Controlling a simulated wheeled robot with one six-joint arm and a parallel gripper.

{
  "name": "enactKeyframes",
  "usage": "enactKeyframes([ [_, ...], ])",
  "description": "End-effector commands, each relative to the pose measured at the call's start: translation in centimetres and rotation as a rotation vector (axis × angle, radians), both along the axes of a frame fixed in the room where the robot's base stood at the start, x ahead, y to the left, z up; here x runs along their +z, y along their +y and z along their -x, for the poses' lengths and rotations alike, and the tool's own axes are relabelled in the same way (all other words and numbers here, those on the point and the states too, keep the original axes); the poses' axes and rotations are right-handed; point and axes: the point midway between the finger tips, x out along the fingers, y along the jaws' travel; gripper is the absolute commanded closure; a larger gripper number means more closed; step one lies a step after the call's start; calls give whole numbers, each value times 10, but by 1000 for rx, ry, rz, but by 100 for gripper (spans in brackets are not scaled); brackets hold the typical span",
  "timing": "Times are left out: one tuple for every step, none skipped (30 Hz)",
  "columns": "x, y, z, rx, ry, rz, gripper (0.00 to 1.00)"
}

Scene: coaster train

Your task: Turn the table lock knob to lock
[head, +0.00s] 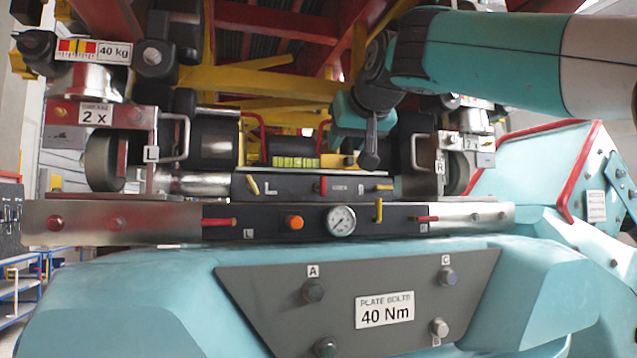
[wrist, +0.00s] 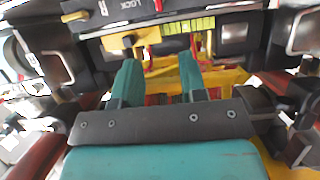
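A small red lever (head: 322,186) stands on the upper black panel (head: 285,187) beside a small white label. I take it to be the lock knob. In the wrist view, a label reading LOCK and part of the red lever (wrist: 158,5) show at the top edge. My gripper (head: 358,142) hangs above and behind the panel, to the right of the lever and apart from it. In the wrist view its two teal fingers (wrist: 158,72) stand well apart with nothing between them. The knob's exact angle is too small to read.
Yellow levers (head: 253,185) flank the red one. A yellow block (wrist: 130,40) lies close to the fingers. Wheels (head: 105,162) and red and yellow beams crowd around.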

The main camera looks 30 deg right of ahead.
Motion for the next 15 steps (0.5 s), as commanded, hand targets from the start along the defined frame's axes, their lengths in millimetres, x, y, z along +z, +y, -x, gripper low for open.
enactKeyframes([
  [-4,-4,-9,-4,5,-1,61],
  [-7,-5,-15,-2,7,-2,61],
  [-9,-7,-22,-3,6,-1,61],
  [-12,-9,-29,-1,7,0,61],
  [-14,-11,-35,-2,7,-2,61],
  [-18,-13,-43,-1,8,-2,61],
  [-20,-15,-50,-1,6,0,61],
  [-23,-17,-56,-1,7,-2,61],
  [-26,-19,-64,-1,6,-1,61],
  [-29,-20,-70,1,7,-2,61],
  [-31,-22,-77,1,7,-2,61],
  [-35,-24,-85,1,8,-3,61],
  [-38,-26,-90,1,7,-2,61],
  [-40,-28,-96,1,7,-2,61],
  [-43,-30,-103,1,6,-1,61],
])
